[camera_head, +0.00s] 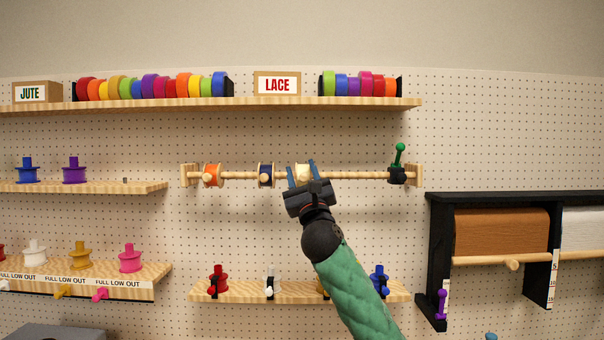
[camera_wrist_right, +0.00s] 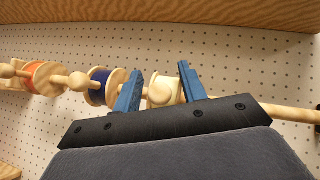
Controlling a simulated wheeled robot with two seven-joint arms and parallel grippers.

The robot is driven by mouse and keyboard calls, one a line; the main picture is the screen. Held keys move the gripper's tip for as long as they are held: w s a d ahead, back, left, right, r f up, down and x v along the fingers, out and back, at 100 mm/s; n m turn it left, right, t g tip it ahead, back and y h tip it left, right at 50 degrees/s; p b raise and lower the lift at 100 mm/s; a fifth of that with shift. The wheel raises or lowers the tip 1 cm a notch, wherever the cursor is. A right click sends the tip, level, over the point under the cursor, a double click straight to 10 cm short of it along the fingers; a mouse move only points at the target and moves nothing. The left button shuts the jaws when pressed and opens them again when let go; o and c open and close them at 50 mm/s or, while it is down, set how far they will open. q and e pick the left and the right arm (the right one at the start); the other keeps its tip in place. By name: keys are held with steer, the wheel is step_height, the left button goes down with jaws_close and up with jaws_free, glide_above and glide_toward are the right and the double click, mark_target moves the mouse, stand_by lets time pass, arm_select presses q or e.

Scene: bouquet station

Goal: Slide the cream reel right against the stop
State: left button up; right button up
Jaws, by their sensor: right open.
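The cream reel (camera_head: 303,172) sits on a horizontal wooden rod (camera_head: 348,175) on the pegboard wall. My right gripper (camera_head: 301,170) is at the reel, its two blue fingers one on each side of it, open. In the right wrist view, the cream reel (camera_wrist_right: 164,90) shows between the spread fingers (camera_wrist_right: 160,88); contact cannot be told. The stop, a black clamp with a green handle (camera_head: 397,172), is at the rod's right end, well apart from the reel. My left gripper is not seen.
A navy reel (camera_head: 266,174) and an orange reel (camera_head: 212,175) are on the rod to the left. Bare rod runs between the cream reel and the stop. A shelf with ribbon rolls (camera_head: 320,103) is above, and a lower shelf (camera_head: 245,292) with small spools is below.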

jaws_close()
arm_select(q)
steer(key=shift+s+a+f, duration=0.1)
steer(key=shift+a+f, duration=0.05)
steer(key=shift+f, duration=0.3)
arm_select(e)
steer(key=d, duration=1.6)
steer(key=shift+d, duration=0.2)
jaws_free()
